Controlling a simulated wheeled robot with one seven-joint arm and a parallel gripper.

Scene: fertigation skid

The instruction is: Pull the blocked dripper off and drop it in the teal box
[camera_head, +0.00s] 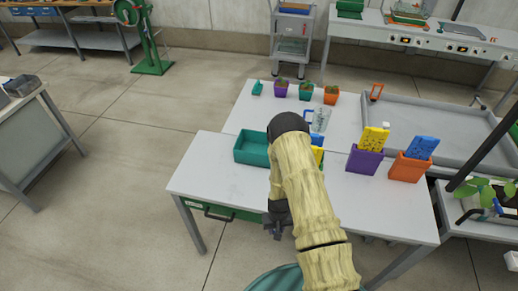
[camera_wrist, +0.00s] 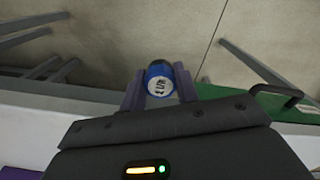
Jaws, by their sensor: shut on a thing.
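My gripper (camera_wrist: 159,88) is shut on a small blue round piece with a pale, dark-marked face, which I take for the dripper (camera_wrist: 158,72). In the head view my gripper (camera_head: 276,226) is low at the front edge of the white table, and the dripper cannot be made out there. In the wrist view the floor shows beyond the dripper. The teal box (camera_head: 250,157) is open-topped and stands on the table, behind and a little left of my gripper. My arm hides the area just right of the box.
A purple holder (camera_head: 363,161) and an orange holder (camera_head: 408,169) with cards stand on the table's right. Several small plant pots, including a purple one (camera_head: 280,91), stand at the back. A green drawer (camera_head: 245,214) with a dark handle is under the front edge. The table's left front is clear.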

